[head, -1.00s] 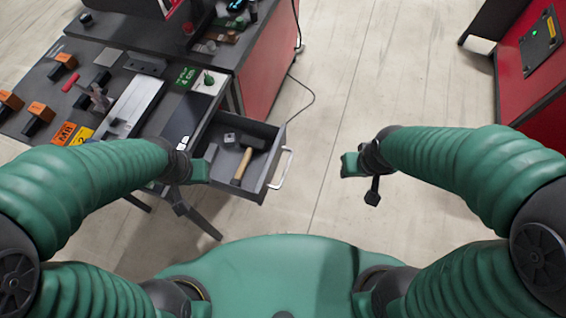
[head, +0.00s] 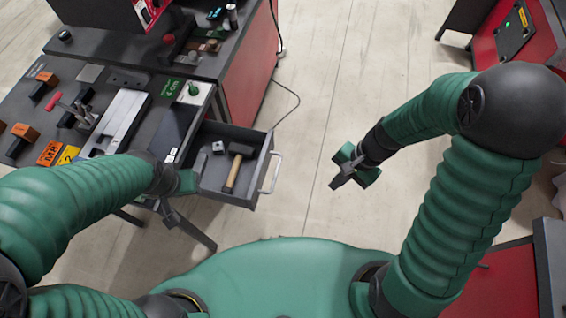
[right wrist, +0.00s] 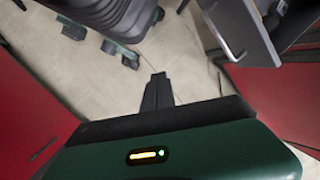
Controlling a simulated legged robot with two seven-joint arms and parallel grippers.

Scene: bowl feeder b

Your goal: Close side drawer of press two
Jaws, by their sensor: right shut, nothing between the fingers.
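The side drawer (head: 236,191) is pulled out from the right side of the dark workbench in the head view. A hammer (head: 236,168) and a small metal block lie in it. Its pale bar handle (head: 271,173) faces right. The drawer and handle also show at the top right of the right wrist view (right wrist: 243,30). My right gripper (head: 336,184) is shut and empty, over open floor to the right of the handle and apart from it.
The workbench top (head: 50,100) carries orange-black blocks, a toggle clamp and a metal rail. A red cabinet (head: 245,75) stands behind the drawer, with a cable on the floor. Another red machine (head: 510,45) is at the far right. Floor between is clear.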

